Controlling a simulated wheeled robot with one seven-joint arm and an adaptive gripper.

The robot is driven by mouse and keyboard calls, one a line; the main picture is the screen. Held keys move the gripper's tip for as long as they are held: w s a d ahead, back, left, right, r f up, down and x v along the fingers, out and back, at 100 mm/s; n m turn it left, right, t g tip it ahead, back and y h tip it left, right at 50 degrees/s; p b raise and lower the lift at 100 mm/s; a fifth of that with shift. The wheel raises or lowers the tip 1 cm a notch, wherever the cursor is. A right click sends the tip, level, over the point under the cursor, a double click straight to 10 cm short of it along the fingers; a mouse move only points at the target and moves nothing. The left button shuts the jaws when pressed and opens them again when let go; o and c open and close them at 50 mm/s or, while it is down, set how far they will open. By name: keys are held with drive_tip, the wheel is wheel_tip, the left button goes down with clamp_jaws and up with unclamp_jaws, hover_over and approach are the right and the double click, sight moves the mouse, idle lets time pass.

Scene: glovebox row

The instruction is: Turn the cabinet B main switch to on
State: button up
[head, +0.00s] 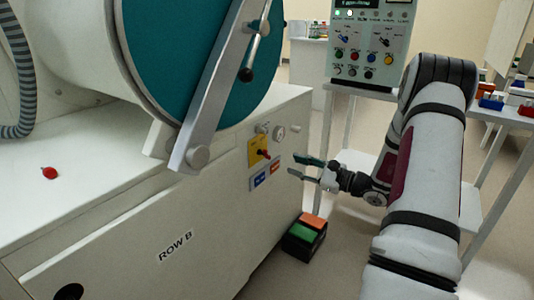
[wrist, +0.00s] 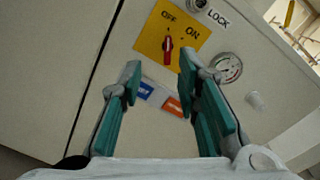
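The cabinet B main switch is a red handle (wrist: 168,46) on a yellow plate (wrist: 151,39) marked OFF and ON. In the wrist view the handle points up toward OFF, with ON to its upper right. The switch also shows in the head view (head: 264,154), on the front of the white cabinet marked ROW B (head: 140,250). My gripper (head: 299,166) is open and empty, a short way out from the panel. In the wrist view its fingertips (wrist: 159,66) appear below and either side of the handle, apart from it.
A LOCK cylinder (wrist: 198,4), a round gauge (wrist: 228,67), a blue label (wrist: 145,90) and a red label (wrist: 173,106) surround the plate. A glovebox port with a metal bar (head: 215,100) overhangs the cabinet. A black box (head: 300,240) stands on the floor nearby.

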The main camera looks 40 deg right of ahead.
sight(269, 155)
drive_tip(key=shift+m, duration=0.3)
drive_tip(key=b+x, duration=0.1)
drive_tip(key=x, duration=0.3)
drive_tip(key=d+b+x, duration=0.1)
drive_tip(key=x, duration=0.3)
drive_tip(key=b+x, duration=0.1)
drive_tip(key=x, duration=0.4)
drive_tip(key=shift+w+d+f, duration=0.25)
drive_tip(key=shift+w+d, duration=0.05)
clamp_jaws()
